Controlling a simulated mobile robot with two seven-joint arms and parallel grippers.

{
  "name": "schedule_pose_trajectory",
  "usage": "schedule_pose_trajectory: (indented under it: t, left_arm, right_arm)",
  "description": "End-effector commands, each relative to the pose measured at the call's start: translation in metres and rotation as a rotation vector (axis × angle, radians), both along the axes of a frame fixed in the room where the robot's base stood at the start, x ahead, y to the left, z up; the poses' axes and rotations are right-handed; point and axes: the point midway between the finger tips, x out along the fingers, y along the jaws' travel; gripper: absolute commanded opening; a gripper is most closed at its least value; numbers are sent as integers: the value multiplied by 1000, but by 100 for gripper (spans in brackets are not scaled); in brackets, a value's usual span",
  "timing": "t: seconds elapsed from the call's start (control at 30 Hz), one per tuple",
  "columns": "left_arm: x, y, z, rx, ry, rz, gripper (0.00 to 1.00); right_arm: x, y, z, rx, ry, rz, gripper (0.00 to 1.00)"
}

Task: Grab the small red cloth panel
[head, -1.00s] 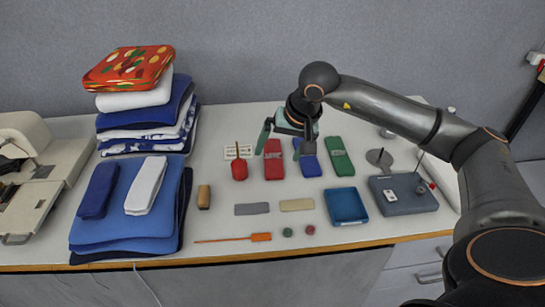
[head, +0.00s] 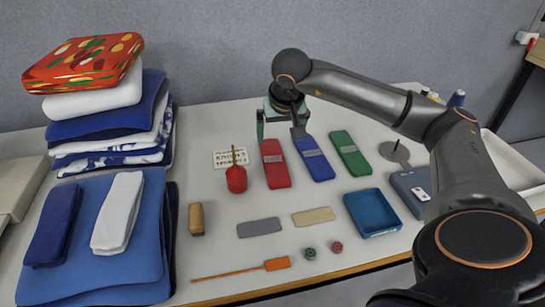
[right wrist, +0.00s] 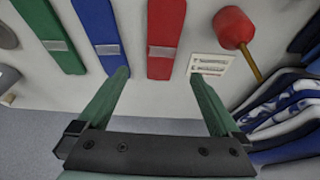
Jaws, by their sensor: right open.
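The small red cloth panel (head: 276,174) lies flat on the table with a grey band across it. It also shows in the right wrist view (right wrist: 164,28). My right gripper (head: 281,132) is open and empty at the far end of the red panel. In the right wrist view its fingertips (right wrist: 160,76) appear on either side of that end, and one fingertip is near the end of the blue panel (right wrist: 96,25). I cannot tell how high the fingertips are above the table. My left gripper is not in view.
The blue panel (head: 318,168) and a green panel (head: 350,158) lie to the right. A red mallet-like tool (head: 236,179) and a printed card (head: 226,158) are to the left. Folded cloth stacks (head: 108,228) fill the left side. A blue tray (head: 372,212) sits front right.

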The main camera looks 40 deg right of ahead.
Motion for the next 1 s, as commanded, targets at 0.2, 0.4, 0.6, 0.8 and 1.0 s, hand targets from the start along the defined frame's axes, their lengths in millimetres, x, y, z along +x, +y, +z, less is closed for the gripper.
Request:
schedule_pose_trajectory:
  t: [0.2,0.4,0.6,0.8,1.0]
  left_arm:
    - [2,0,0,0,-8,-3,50]
    - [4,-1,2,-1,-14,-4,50]
    - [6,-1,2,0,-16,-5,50]
    - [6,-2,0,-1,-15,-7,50]
    - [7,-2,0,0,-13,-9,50]
  right_arm:
    - [12,-8,-38,1,5,-2,100]
    - [20,-12,-59,2,3,0,100]
    - [26,-14,-77,1,3,0,100]
    - [36,-18,-104,2,3,0,100]
    - [39,-20,-111,0,1,1,100]
